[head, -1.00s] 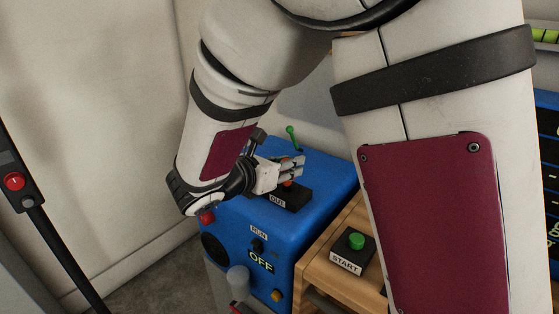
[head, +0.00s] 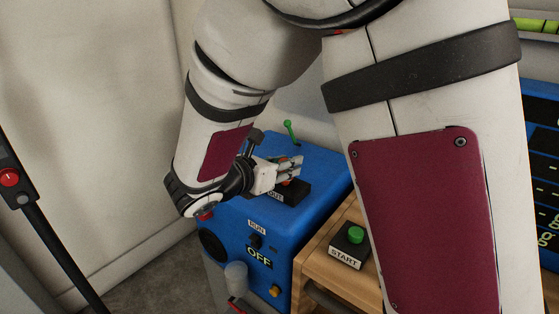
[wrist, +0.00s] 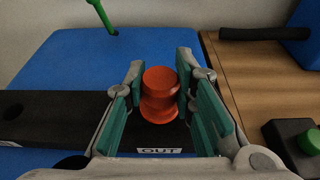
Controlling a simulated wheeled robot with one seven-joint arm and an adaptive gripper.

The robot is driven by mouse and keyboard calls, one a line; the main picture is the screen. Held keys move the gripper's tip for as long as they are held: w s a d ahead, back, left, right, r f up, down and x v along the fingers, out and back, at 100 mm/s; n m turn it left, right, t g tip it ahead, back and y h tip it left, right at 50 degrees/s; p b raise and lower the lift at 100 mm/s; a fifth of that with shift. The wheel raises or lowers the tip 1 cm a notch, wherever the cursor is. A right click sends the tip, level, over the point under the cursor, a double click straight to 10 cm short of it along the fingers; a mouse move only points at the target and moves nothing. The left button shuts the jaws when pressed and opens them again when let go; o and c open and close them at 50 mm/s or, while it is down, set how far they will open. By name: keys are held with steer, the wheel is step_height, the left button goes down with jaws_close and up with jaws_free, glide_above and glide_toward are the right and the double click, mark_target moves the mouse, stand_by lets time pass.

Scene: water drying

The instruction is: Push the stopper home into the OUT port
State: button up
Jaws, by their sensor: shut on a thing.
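The orange-red stopper (wrist: 160,85) stands between my fingers in the wrist view, with a round top, a narrow waist and a wider ring below. My gripper (head: 290,169) is shut on it, one green-padded finger on each side. The stopper is over the black port block (wrist: 62,112), just behind the OUT label (wrist: 160,151). The port's opening is hidden beneath the stopper, so I cannot tell how deep it sits. In the head view my fingers mostly cover the stopper, above the block on the blue machine (head: 325,165).
A green lever (head: 289,131) rises behind the port block. A green START button (head: 356,235) sits on the wooden bench to the right. The machine's front carries a RUN switch (head: 256,241) and an OFF label. A dark hole (wrist: 13,111) shows at the block's left.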

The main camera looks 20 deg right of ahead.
steer(key=shift+f+b, duration=0.5)
steer(key=shift+f, duration=0.4)
steer(key=o, duration=1.1)
steer(key=v, duration=1.2)
steer(key=shift+r, duration=0.1)
